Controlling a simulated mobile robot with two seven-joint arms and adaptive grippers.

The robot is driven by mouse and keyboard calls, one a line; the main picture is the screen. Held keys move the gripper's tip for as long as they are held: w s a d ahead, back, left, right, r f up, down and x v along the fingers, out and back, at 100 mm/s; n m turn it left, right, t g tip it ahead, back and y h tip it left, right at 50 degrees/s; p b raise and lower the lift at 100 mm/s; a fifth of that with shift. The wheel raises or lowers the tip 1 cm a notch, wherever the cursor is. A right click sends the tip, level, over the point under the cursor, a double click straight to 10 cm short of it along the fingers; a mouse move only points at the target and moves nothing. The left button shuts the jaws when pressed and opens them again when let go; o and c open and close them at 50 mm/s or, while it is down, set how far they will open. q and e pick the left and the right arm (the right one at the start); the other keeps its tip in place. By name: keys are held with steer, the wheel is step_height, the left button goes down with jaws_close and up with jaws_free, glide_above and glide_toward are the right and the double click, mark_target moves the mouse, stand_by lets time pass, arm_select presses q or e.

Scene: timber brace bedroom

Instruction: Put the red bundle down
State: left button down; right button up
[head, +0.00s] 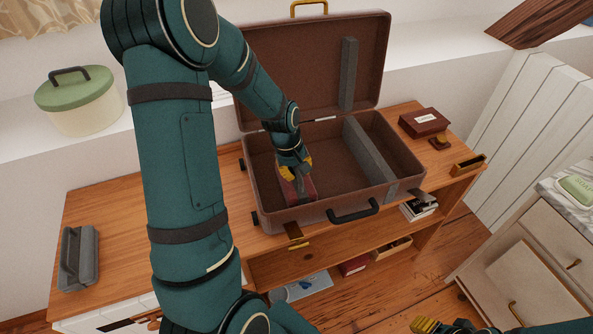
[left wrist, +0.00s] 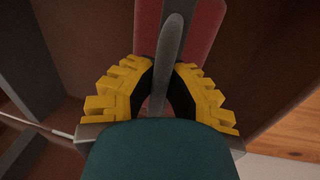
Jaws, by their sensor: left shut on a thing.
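The red bundle (head: 303,191) is in the left compartment of the open brown suitcase (head: 314,213). It also shows in the left wrist view (left wrist: 204,28), with a grey handle or strap (left wrist: 172,45) running over it. My left gripper (head: 295,172) reaches down into the suitcase and is shut on the bundle by this grey part, between its yellow fingers (left wrist: 158,90). Whether the bundle rests on the suitcase floor is hidden by the gripper and front wall.
A grey divider (head: 369,150) splits the suitcase, and its lid (head: 300,65) stands open behind. A dark red box (head: 423,122) lies right of it on the wooden table (head: 125,215). A grey handled object (head: 78,258) lies far left. Table left of the suitcase is mostly clear.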

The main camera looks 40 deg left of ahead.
mark_target(289, 182)
arm_select(q)
steer(key=shift+f, duration=0.2)
steer(key=c, duration=1.1)
jaws_free()
steer(key=shift+o, duration=0.2)
steer(key=shift+r, duration=0.25)
step_height(289, 182, up, 12)
steer(key=s+a+p, duration=0.1)
steer(key=s+p, duration=0.1)
steer(key=p, duration=0.1)
steer(key=shift+f, duration=0.15)
